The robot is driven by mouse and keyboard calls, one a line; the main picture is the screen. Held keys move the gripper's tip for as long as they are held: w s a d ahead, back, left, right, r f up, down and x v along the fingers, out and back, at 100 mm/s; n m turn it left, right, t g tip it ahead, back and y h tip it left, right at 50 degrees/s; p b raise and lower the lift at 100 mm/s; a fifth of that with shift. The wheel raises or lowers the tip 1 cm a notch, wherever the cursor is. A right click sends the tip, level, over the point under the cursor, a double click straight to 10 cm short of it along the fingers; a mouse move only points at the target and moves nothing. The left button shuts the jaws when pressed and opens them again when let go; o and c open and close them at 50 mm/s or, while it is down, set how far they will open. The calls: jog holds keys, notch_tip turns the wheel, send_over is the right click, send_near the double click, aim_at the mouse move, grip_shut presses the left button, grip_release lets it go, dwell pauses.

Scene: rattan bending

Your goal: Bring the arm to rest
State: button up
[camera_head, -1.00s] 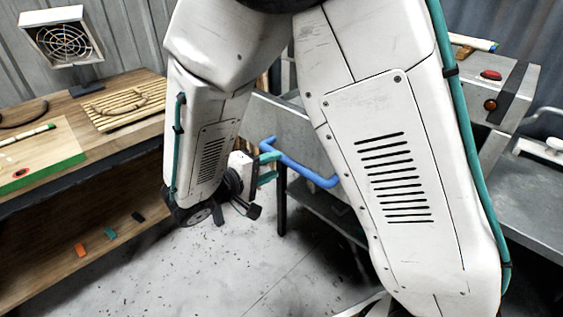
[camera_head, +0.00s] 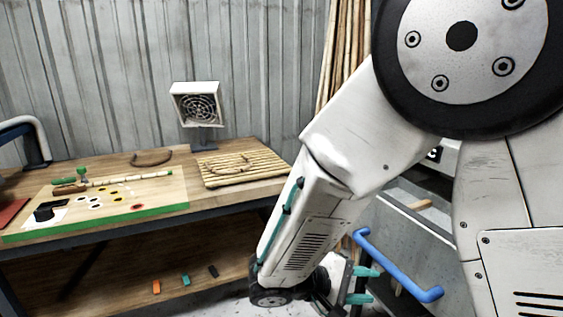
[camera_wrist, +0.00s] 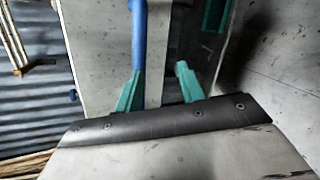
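My arm hangs bent down in the camera_head view, with my gripper (camera_head: 369,285) low at its end. Its two teal fingers stand apart with nothing between them. In the camera_wrist view my gripper (camera_wrist: 159,80) also shows its teal fingers spread and empty. A bent blue bar (camera_head: 400,268) is just to the right of the fingers in the camera_head view. In the camera_wrist view the blue bar (camera_wrist: 138,38) lines up with the left finger; whether they touch I cannot tell.
A wooden workbench (camera_head: 230,181) on the left bears a green-edged board (camera_head: 110,224), a slatted rattan mat (camera_head: 243,171) and a square fan heater (camera_head: 197,104). Small coloured blocks lie on its lower shelf (camera_head: 110,272). Tall canes (camera_head: 343,60) lean at the wall. A grey metal unit (camera_head: 425,235) stands behind the blue bar.

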jog(key=s+d+r+m+y, duration=0.3)
jog(key=s+r+y, duration=0.3)
jog(key=s, duration=0.3)
jog(key=s+d+r+m+g+y, duration=0.1)
jog(key=s+d+r+m+y, duration=0.2)
jog(key=s+d+r+y, duration=0.2)
jog(key=shift+s+d+r+m+g+y, duration=0.35)
jog(key=shift+s+r+y, duration=1)
jog(key=shift+s, duration=0.5)
jog(key=shift+a, duration=0.15)
